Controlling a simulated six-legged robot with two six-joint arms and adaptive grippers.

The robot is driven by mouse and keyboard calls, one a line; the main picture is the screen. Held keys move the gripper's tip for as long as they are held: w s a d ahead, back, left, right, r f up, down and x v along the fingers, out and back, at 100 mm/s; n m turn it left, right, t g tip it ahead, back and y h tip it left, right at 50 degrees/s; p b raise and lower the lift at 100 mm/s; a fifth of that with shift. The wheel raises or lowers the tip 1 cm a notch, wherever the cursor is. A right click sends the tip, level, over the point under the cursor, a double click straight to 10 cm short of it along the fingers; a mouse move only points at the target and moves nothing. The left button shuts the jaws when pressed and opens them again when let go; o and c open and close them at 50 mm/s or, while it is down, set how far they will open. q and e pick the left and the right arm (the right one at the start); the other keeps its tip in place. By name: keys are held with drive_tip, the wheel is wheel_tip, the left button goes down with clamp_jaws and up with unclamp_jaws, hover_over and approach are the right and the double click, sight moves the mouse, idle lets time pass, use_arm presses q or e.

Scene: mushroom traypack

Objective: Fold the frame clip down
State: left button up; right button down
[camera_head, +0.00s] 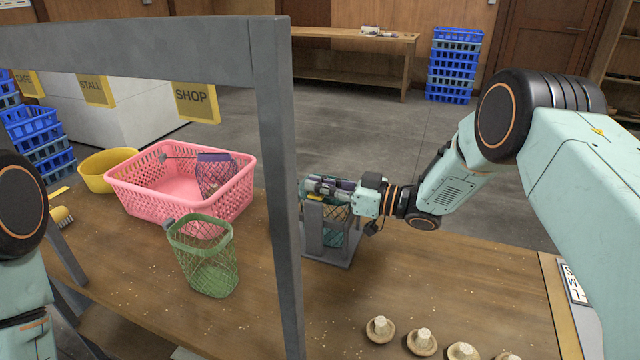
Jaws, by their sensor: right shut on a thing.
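A grey metal frame (314,230) stands on the wooden table just right of the post, with a teal mesh net (333,236) hanging in it. My right gripper (318,188) comes in from the right at the top of the frame. It is shut on the frame clip, which is mostly hidden by the fingers, so its exact angle cannot be told. A dark purple piece shows beside the fingers. My left arm shows only at the left edge; its gripper is out of view.
A pink basket (125,184) holds a purple net bag (214,175). A green mesh basket (207,270) stands in front of it, and a yellow bowl (97,172) behind. A grey post (281,200) rises close to the frame. Several mushrooms (422,343) line the front right edge.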

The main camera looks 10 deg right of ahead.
drive_tip(key=shift+s+f, duration=0.1)
drive_tip(key=shift+f, duration=0.15)
drive_tip(key=c, duration=1.4)
unclamp_jaws()
drive_tip(key=shift+c, duration=0.2)
drive_tip(key=shift+r, duration=0.1)
drive_tip(key=v, duration=1.2)
